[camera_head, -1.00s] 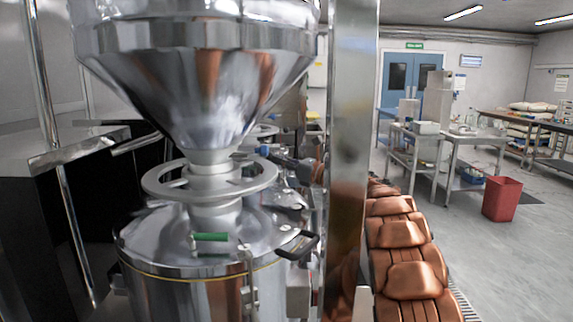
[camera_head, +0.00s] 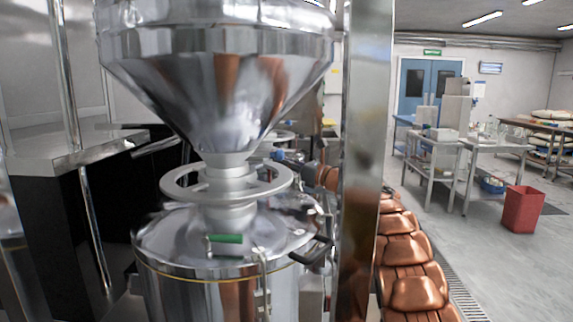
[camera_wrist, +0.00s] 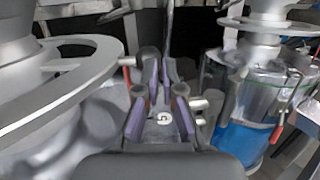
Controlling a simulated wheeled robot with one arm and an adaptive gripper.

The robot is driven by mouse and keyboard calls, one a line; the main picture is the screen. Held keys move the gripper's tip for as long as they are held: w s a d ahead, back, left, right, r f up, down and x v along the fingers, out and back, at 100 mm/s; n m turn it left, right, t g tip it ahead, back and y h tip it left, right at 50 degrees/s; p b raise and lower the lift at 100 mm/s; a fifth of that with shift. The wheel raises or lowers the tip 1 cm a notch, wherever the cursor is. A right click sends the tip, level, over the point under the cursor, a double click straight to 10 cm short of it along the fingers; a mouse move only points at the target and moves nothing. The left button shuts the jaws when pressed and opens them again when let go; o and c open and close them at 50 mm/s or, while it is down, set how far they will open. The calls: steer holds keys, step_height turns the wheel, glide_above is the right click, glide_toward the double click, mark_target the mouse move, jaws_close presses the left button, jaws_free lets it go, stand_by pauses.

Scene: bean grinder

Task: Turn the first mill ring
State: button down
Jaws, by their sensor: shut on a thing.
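A silver mill ring (camera_head: 180,190) encircles the neck between the steel hopper (camera_head: 205,90) and the lidded drum (camera_head: 180,240) in the head view. In the wrist view a large grey ring (camera_wrist: 105,60) fills the left side, its rim beside my left finger. My gripper (camera_wrist: 161,75) is in the middle of that view, with its purple-padded fingers close together. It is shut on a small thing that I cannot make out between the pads. I cannot tell whether the ring itself is gripped. My gripper cannot be made out clearly in the head view.
A second mill with a blue base (camera_wrist: 240,140) and its own ring (camera_wrist: 268,24) stands at right in the wrist view. A steel post (camera_head: 362,170) rises right of the near mill. A dark cabinet (camera_head: 50,210) stands left. Open floor lies around the red bin (camera_head: 522,208).

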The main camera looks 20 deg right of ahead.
steer(key=shift+a+r, duration=0.1)
steer(key=shift+a, duration=0.1)
steer(key=shift+s+d+f+b, duration=0.3)
steer(key=shift+s+b, duration=0.05)
steer(key=shift+b, duration=0.3)
steer(key=w+d+b+v, duration=0.1)
steer(key=b+v, duration=0.2)
steer(key=v, duration=1)
steer(key=shift+d, duration=0.3)
steer(key=shift+s+r, duration=0.1)
steer(key=shift+s, duration=0.05)
